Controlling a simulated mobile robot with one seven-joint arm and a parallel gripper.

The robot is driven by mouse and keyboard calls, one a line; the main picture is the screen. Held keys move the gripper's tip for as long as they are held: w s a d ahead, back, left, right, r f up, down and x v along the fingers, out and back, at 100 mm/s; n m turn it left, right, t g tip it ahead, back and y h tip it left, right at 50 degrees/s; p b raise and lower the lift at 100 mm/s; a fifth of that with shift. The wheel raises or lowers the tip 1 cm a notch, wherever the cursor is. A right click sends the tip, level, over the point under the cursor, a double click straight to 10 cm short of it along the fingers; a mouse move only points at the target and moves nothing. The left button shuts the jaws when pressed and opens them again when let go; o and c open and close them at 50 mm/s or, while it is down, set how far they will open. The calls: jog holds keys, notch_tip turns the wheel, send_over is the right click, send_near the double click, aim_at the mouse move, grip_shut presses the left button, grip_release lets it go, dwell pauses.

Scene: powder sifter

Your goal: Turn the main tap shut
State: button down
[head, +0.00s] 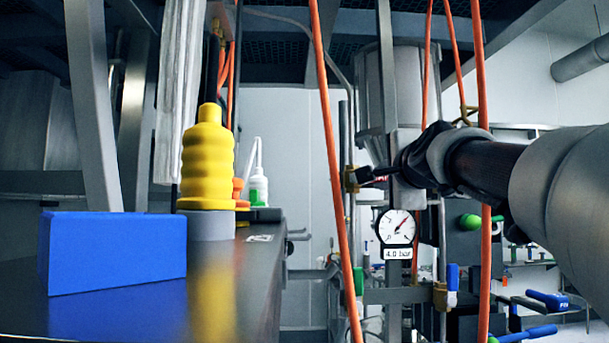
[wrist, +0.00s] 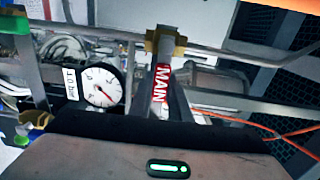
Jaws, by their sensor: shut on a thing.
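The main tap has a grey lever with a red MAIN label (wrist: 161,85) and a brass body (wrist: 165,40) on a pipe in the wrist view. In the head view its brass body (head: 350,179) sits on the vertical pipe left of my gripper. My gripper (head: 380,172) reaches in from the right. In the wrist view my gripper (wrist: 163,92) has its dark fingers shut on the lever, one on either side. The lever points from the brass body toward my palm. In the head view my gripper mostly hides the lever.
A round gauge marked 4.0 bar (head: 397,227) hangs just below my gripper and also shows in the wrist view (wrist: 101,87). Orange hoses (head: 328,130) hang close by. A blue block (head: 115,252) and yellow bottle (head: 208,155) stand on the dark bench at left.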

jog(key=shift+f, duration=0.15)
dwell(0.4)
jog(key=c, duration=1.6)
grip_release()
jog(key=shift+c, duration=0.2)
jog(key=shift+s, duration=0.1)
